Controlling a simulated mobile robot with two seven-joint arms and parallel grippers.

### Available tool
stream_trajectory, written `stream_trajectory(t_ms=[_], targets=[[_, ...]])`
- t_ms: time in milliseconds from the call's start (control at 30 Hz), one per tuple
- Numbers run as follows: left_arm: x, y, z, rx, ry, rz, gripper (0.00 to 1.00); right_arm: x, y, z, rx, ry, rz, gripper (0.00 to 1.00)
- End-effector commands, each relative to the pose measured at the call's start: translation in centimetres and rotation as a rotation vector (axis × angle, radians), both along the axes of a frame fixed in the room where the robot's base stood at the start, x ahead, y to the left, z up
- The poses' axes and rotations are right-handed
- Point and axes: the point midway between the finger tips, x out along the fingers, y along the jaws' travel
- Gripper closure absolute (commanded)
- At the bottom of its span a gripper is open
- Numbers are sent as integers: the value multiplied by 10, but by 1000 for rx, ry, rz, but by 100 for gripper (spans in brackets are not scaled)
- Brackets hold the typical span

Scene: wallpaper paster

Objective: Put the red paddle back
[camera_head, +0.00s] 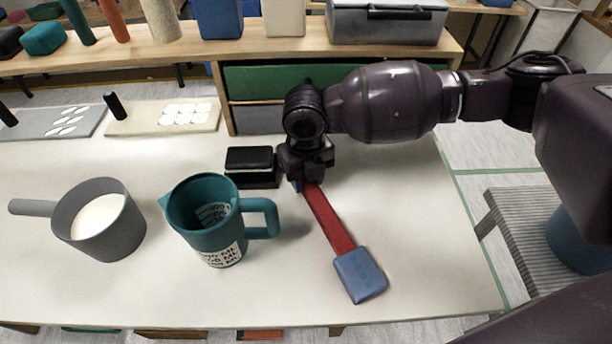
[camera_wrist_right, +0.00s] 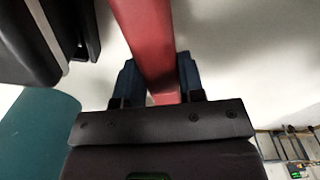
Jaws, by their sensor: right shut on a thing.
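The red paddle (camera_head: 327,217) has a flat red handle and a blue square head (camera_head: 360,275) that points toward the table's front edge. My right gripper (camera_head: 307,184) is shut on the far end of the handle. In the right wrist view the red handle (camera_wrist_right: 148,35) passes between the blue fingers of the right gripper (camera_wrist_right: 158,82). The paddle is low over the white table (camera_head: 420,240); I cannot tell whether it touches the top. My left gripper is not in view.
A teal measuring jug (camera_head: 215,225) stands left of the paddle, with a grey saucepan (camera_head: 105,225) of white stuff further left. A black box (camera_head: 251,166) sits close beside my right gripper. A raised shelf (camera_head: 290,52) runs behind. The table right of the paddle is clear.

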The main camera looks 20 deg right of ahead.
Motion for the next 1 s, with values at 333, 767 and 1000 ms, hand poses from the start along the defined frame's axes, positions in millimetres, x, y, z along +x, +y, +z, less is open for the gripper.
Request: stream_trajectory(t_ms=[333, 767, 1000], targets=[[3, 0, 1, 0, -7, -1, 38, 0, 0, -1, 0, 0, 0, 39], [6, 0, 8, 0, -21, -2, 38, 1, 0, 19, 0, -5, -1, 39], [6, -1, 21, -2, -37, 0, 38, 3, 0, 66, 1, -10, 0, 39]])
